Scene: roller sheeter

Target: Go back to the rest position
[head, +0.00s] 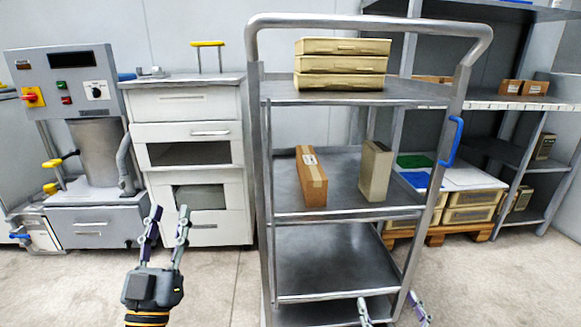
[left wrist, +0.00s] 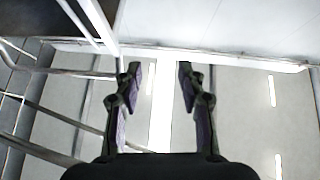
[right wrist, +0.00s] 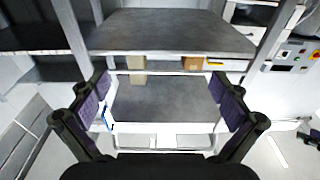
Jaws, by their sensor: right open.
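My left gripper (head: 168,225) stands up in front of the white drawer cabinet in the head view. Its two fingers are apart with nothing between them, and they also show apart in the left wrist view (left wrist: 157,85). My right gripper (head: 392,308) shows only by its fingertips at the bottom edge of the head view, in front of the cart's lowest shelf. In the right wrist view its fingers (right wrist: 160,95) are wide apart and empty, with the cart's shelves beyond them.
A grey metal cart (head: 335,261) stands close in front. It bears stacked beige boxes (head: 342,64) on top, a brown carton (head: 311,178) and a beige box (head: 375,171) on its middle shelf. The drawer cabinet (head: 190,107) and a machine (head: 72,70) stand left; open floor lies before them.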

